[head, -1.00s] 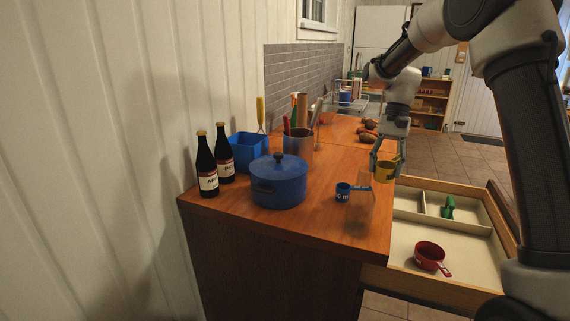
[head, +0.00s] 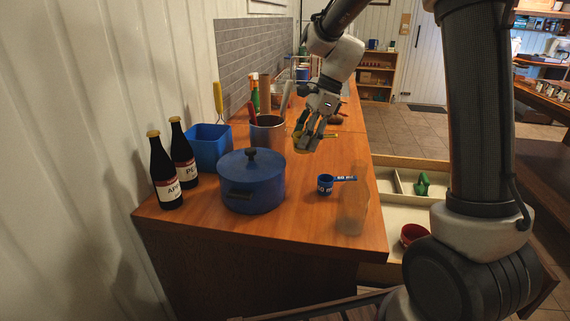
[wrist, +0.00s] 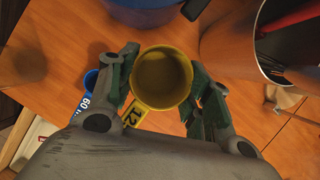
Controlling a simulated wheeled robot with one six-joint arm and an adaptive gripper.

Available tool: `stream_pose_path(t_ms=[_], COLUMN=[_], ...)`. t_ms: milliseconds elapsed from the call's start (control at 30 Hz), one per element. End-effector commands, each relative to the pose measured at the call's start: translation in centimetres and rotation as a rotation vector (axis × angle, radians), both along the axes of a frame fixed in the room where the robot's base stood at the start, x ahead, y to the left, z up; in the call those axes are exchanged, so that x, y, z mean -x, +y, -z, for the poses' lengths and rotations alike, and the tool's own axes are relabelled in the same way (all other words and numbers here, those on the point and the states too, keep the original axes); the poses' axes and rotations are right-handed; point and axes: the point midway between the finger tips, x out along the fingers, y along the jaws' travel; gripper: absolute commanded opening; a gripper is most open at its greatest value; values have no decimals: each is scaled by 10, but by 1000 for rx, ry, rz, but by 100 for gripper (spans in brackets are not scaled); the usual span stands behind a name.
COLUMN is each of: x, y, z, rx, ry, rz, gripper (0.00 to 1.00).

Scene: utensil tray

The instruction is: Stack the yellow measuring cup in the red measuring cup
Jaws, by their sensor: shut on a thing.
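The yellow measuring cup (wrist: 178,103) is held between the green-padded fingers of my gripper (wrist: 163,74) in the wrist view, its open mouth facing the camera and its handle pointing down-left. In the head view my gripper (head: 308,138) is over the wooden counter, beside the metal utensil holder, and mostly hides the yellow cup. The red measuring cup (head: 412,233) lies in the open drawer (head: 398,213) at the right, partly hidden by my arm. It does not show in the wrist view.
A blue measuring cup (head: 325,185) and a clear, see-through container (head: 353,205) stand near the counter's right edge. A blue pot (head: 251,185), the utensil holder (head: 267,135), a blue bin (head: 208,148) and two dark bottles (head: 166,172) crowd the left. A green item (head: 422,184) lies in a drawer compartment.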

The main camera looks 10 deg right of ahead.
Motion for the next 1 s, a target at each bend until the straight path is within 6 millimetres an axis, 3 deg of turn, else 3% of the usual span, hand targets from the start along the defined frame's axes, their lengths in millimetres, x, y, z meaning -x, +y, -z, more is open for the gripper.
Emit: stream_pose_path(t_ms=[200,600,967,1000], x=[1,1,0,0], y=[0,0,0,0], z=[42,86,90,90], rx=[1,1,1,1], ry=[4,4,2,1], rz=[3,1,-1,0], gripper=[32,32,32,56])
